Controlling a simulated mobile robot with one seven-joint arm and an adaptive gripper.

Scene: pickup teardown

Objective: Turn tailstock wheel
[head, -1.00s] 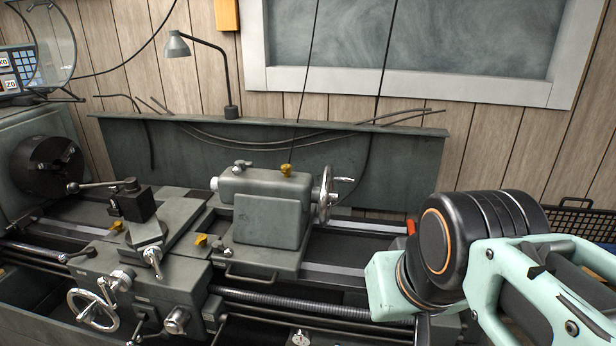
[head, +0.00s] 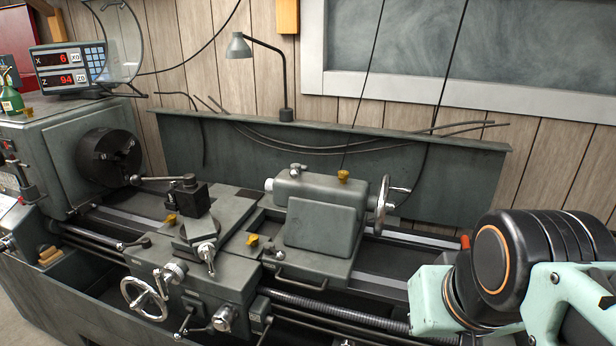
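The tailstock (head: 322,222) is a grey-green block on the lathe bed, right of the middle in the head view. Its wheel (head: 382,206) is a metal handwheel on the tailstock's right end, seen nearly edge-on, with a small handle pointing right. Part of my arm, black and pale green, fills the lower right, to the right of and nearer than the wheel. My gripper's fingers do not show, so I cannot tell their state or their distance from the wheel.
The carriage with its handwheel (head: 144,298) and tool post (head: 188,196) stands left of the tailstock. The chuck (head: 108,157) is at the left. A lamp (head: 240,46) stands on the backsplash (head: 450,165) behind the bed.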

